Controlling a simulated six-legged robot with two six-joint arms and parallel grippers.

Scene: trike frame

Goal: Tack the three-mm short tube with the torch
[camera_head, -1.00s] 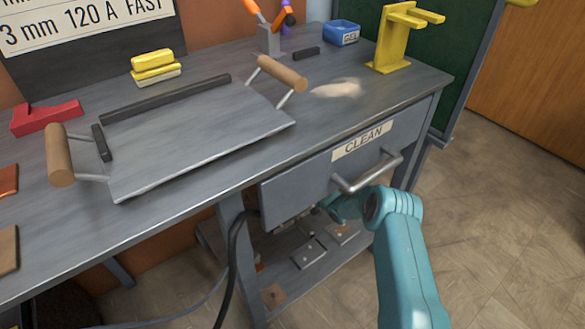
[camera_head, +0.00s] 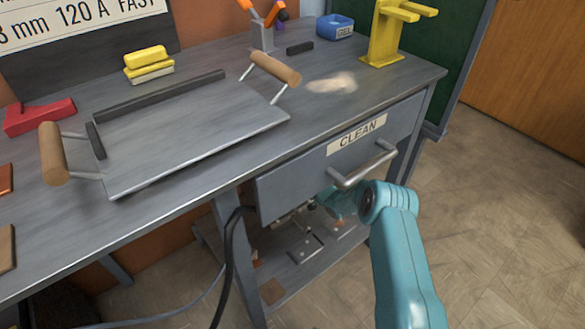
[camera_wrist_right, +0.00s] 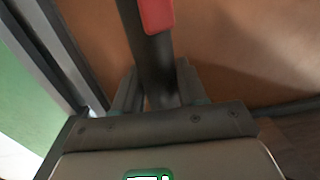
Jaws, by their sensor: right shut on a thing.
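My right arm reaches in front of the bench. Its wrist is below the drawer's handle, and its gripper is mostly hidden there in the head view. In the right wrist view my right gripper (camera_wrist_right: 157,92) is shut on a dark cylindrical thing with a red part (camera_wrist_right: 157,14), which looks like the torch (camera_wrist_right: 149,48). Its far end is out of view. I cannot make out the short tube in either view. A sign (camera_head: 75,22) reads "3 mm 120 A FAST". My left gripper is not in view.
A drawer marked CLEAN (camera_head: 300,180) hangs under the bench (camera_head: 210,165). On top are a tray with wooden handles (camera_head: 190,135), a yellow stand (camera_head: 385,35), a blue GEL box (camera_head: 335,28) and a red block (camera_head: 38,117). A black cable (camera_head: 229,260) hangs below. The floor at right is clear.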

